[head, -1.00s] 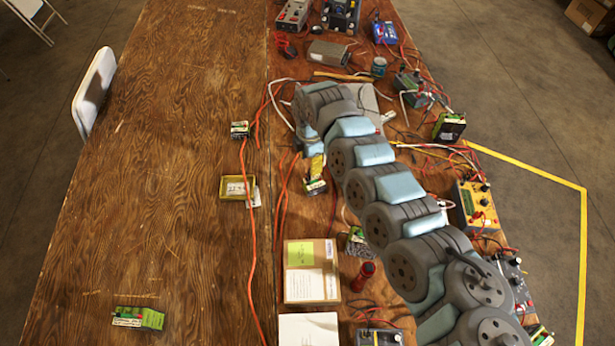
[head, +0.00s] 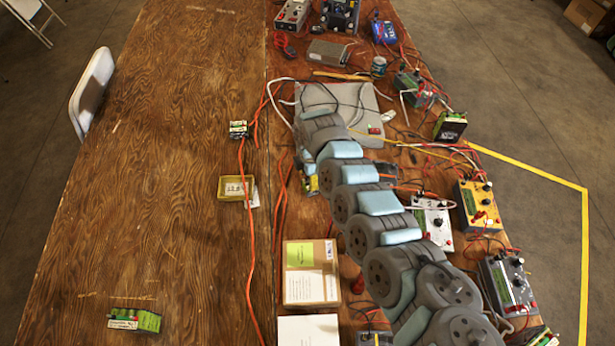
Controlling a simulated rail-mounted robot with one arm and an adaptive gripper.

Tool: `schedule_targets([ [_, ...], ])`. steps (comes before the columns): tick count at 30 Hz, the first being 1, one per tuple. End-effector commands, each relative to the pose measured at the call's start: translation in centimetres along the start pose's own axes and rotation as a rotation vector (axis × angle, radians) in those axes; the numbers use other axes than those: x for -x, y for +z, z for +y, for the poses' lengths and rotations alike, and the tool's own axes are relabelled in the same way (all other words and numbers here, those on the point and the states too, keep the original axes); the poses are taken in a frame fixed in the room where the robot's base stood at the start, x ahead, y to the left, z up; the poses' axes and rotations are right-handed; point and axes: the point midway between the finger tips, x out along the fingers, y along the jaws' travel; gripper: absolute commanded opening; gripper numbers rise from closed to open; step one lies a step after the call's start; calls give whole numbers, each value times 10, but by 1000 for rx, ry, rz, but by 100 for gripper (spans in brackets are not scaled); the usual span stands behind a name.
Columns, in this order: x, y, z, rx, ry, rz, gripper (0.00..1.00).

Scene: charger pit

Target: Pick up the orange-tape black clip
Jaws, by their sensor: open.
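I cannot pick out the orange-tape black clip with certainty; several small dark items and cables lie along the right half of the table. My arm reaches from the lower right up to the left. Its far end is over the lower left edge of a grey mat (head: 350,98). My gripper's fingers do not show; the last arm links hide whatever is under them. A small pack with yellow on it (head: 311,186) lies partly hidden beside the arm's far end.
A yellow tray (head: 222,188) and a small battery pack (head: 238,129) lie near the middle seam. A cardboard box (head: 311,285) is left of the arm. Chargers, including a yellow one (head: 478,205), line the right edge. The left half of the table is mostly clear.

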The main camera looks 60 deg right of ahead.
Motion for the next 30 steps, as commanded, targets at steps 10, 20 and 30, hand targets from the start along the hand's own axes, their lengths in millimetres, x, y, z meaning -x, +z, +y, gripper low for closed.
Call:
schedule_targets([
  [10, 1, 0, 0, 0, -1, 0, 0],
  [20, 1, 0, 0, 0, -1, 0, 0],
  [30, 34, 2, 0, -2, -1, 0, 0],
])
